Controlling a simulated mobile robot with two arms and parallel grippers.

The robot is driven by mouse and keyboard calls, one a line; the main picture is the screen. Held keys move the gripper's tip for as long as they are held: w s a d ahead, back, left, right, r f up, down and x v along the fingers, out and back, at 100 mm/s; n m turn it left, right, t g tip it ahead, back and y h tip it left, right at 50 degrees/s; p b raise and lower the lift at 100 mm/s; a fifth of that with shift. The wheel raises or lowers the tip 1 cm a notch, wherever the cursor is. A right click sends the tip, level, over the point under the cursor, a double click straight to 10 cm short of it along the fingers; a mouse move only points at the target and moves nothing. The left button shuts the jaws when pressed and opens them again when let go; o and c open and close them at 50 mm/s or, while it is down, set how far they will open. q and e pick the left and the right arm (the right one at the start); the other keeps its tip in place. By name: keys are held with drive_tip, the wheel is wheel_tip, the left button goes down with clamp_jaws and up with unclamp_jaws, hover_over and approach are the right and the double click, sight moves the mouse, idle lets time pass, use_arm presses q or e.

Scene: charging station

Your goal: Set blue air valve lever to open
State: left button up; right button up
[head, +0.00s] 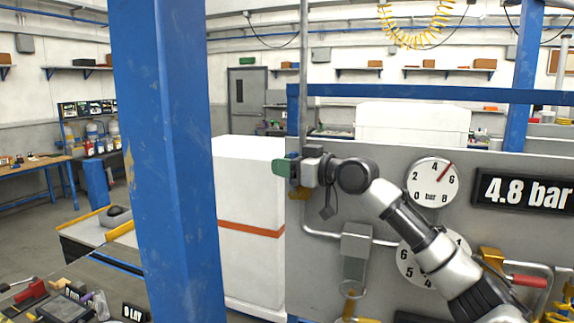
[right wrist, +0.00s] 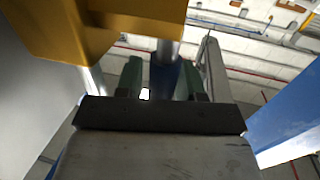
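My right gripper (head: 281,168) is at the left edge of the grey panel (head: 350,120), beside the vertical pipe (head: 303,60). In the right wrist view its two green fingers (right wrist: 161,80) stand apart. A dark blue piece (right wrist: 164,77) shows between them, with a small light gap at the left finger. It may be the blue valve lever, but I cannot tell for sure, nor whether a finger touches it. A brass-yellow body (right wrist: 85,30) looms close at upper left. In the head view the lever is not distinguishable; the gripper covers that spot. My left gripper is not in view.
The panel carries a round gauge (head: 433,182), a "4.8 bar" display (head: 526,192) and a red-handled lever (head: 527,281). A blue post (head: 165,150) stands in front at left. A white cabinet (head: 247,190) stands behind the gripper.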

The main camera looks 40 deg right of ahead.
drive_tip(key=shift+o, duration=0.5)
drive_tip(key=b+v, duration=0.8)
drive_tip(key=v, duration=0.2)
drive_tip(key=shift+s+b, duration=0.3)
drive_tip(key=shift+s, duration=0.05)
drive_tip(key=shift+d+f, duration=0.1)
